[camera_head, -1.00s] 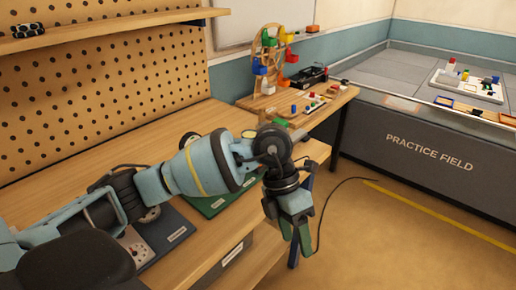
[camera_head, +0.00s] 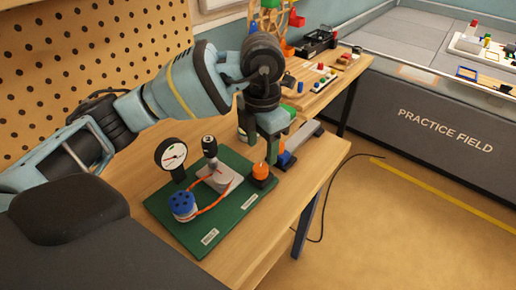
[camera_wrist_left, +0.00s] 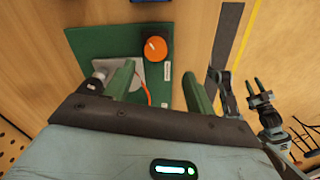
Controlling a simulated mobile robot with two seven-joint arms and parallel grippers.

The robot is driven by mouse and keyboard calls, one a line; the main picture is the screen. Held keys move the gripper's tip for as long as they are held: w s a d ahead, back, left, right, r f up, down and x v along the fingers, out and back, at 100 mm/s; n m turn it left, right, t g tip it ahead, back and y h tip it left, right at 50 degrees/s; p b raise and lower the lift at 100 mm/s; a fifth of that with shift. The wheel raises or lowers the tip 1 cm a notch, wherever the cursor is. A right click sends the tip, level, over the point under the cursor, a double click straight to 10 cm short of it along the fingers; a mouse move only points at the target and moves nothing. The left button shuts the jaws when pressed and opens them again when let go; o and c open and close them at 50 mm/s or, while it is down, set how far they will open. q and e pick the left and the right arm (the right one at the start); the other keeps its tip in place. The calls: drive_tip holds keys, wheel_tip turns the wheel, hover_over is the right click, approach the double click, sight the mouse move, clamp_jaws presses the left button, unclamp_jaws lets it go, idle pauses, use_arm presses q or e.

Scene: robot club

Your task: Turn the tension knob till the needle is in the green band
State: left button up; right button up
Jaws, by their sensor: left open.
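A green board (camera_head: 237,211) on the bench carries an orange knob (camera_head: 262,171) on a black base, a round white dial gauge (camera_head: 172,154), and a blue wheel (camera_head: 182,204) with an orange cord. The gauge's needle is too small to read against its coloured marks. My left gripper (camera_head: 268,148) points down just above and behind the orange knob, open and empty. In the left wrist view the orange knob (camera_wrist_left: 155,48) lies beyond the fingertips, roughly between them and apart from both. My right gripper (camera_wrist_left: 258,88) shows small at the right there, its fingers apart.
A grey block with a black-topped post (camera_head: 210,148) stands beside the gauge. A grey strip (camera_head: 303,141) and a blue item (camera_head: 285,160) lie just right of the board. A second table (camera_head: 320,95) holds small parts behind. The bench's front right is bare.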

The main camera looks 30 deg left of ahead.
sight(260, 168)
use_arm(q)
drive_tip(key=shift+w+a+r, duration=0.1)
drive_tip(key=shift+w+a, duration=0.25)
drive_tip(key=shift+s+d, duration=0.1)
drive_tip(key=shift+s, duration=0.1)
wheel_tip(260, 168, down, 8)
drive_tip(key=shift+r, duration=0.15)
drive_tip(key=c, duration=1)
